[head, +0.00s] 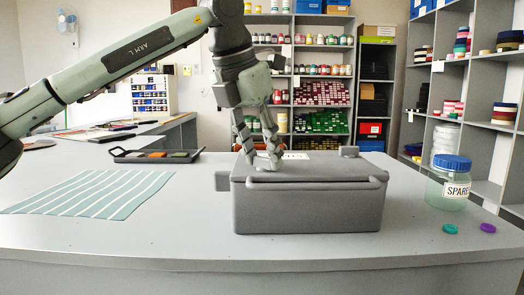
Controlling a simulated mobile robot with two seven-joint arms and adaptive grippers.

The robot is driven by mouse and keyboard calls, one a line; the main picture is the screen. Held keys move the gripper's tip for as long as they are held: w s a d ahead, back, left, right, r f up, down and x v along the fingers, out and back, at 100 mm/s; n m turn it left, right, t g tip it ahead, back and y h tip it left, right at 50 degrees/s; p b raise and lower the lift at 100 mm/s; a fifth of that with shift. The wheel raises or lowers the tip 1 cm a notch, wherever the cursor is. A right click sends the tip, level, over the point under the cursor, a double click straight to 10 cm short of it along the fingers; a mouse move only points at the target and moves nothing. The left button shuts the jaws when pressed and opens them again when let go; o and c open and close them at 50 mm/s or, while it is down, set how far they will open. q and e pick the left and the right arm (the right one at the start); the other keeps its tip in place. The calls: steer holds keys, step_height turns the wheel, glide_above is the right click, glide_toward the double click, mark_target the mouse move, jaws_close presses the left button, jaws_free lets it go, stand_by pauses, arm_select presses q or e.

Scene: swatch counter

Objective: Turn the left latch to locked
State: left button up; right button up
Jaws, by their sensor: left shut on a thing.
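A grey lidded box (308,212) stands on the counter right of the middle. A small grey block, seemingly the right latch (349,151), sits on the lid's right end. A white label (297,156) lies on the lid, partly behind my left gripper. My left gripper (262,165) points down over the lid's left part. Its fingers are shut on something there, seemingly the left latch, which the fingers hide. I cannot tell how that latch is turned. My right gripper does not show.
A jar with a blue lid (449,184) stands right of the box, with a teal cap (450,229) and a purple cap (488,228) near it. A striped cloth (92,194) and a dark tray (157,156) lie to the left. The counter in front is clear.

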arm_select(q)
steer(key=m, duration=0.2)
steer(key=m+g+h, duration=0.1)
steer(key=m, duration=0.2)
steer(key=shift+w+a+m+g, duration=0.1)
steer(key=shift+w+m+g, duration=0.05)
steer(key=shift+m+g, duration=0.15)
steer(key=shift+w+m+g+h, duration=0.15)
steer(key=shift+m+g, duration=0.3)
steer(key=shift+m, duration=0.7)
steer(key=shift+s+m+g+h, duration=0.1)
steer(key=shift+m+g+h, duration=0.25)
steer(key=shift+m, duration=0.8)
steer(key=o, duration=1.2)
steer(key=shift+c, duration=0.2)
steer(key=v, duration=1.2)
steer(key=shift+w, duration=0.15)
